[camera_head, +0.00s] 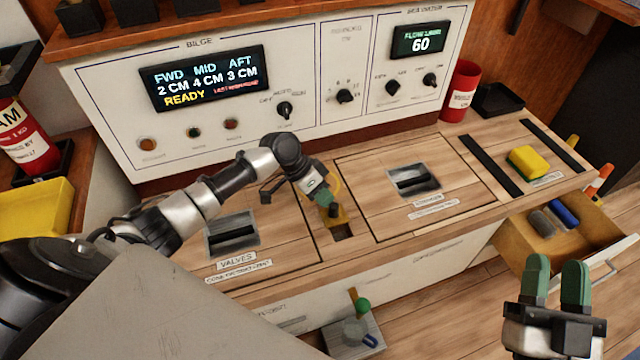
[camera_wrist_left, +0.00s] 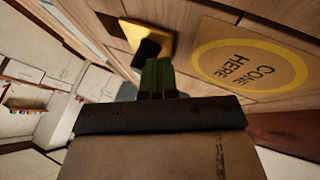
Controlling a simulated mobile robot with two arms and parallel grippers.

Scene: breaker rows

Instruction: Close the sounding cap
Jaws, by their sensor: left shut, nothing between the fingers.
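A small yellow-brass piece that looks like the sounding cap (camera_head: 338,214) stands beside a dark square opening (camera_head: 342,232) in the wooden counter. In the left wrist view a yellow plate (camera_wrist_left: 136,33) with a dark patch lies just beyond the fingertips. I cannot tell the cap's exact angle. My left gripper (camera_head: 325,199) is shut and empty, right at the brass piece; its green fingers (camera_wrist_left: 158,66) also show in the left wrist view. Whether they touch it is unclear. My right gripper (camera_head: 556,268) has its fingers apart, empty, at the lower right, far from the cap.
The panel (camera_head: 215,95) rises behind. A yellow sponge (camera_head: 528,162) sits at right, above an open drawer (camera_head: 520,245).

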